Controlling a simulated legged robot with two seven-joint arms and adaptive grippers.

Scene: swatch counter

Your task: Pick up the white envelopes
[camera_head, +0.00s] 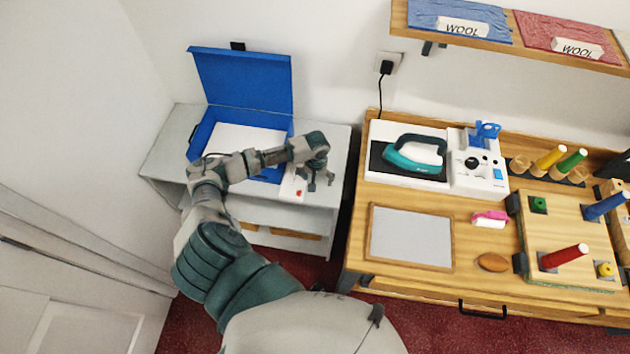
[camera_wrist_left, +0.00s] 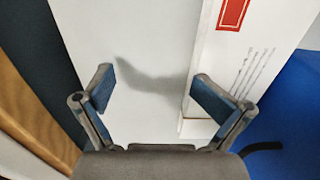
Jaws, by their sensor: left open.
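The white envelopes (camera_head: 290,189) lie as a neat stack on the grey side table, beside the blue box. In the left wrist view the stack (camera_wrist_left: 230,55) shows a red stamp and printed lines on top. My left gripper (camera_head: 312,184) is open and empty, above the right part of the stack. In the left wrist view my left gripper (camera_wrist_left: 152,84) has one finger over bare tabletop and the other overlapping the stack's left edge; I cannot tell whether it touches. The arm hides part of the stack in the head view. My right gripper is out of view.
The open blue box (camera_head: 240,84) stands with its lid up behind the envelopes. The grey side table (camera_head: 337,150) has free room to the right. The wooden workbench (camera_head: 355,240) stands farther right across a gap, holding a teal iron (camera_head: 415,153) and thread spools.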

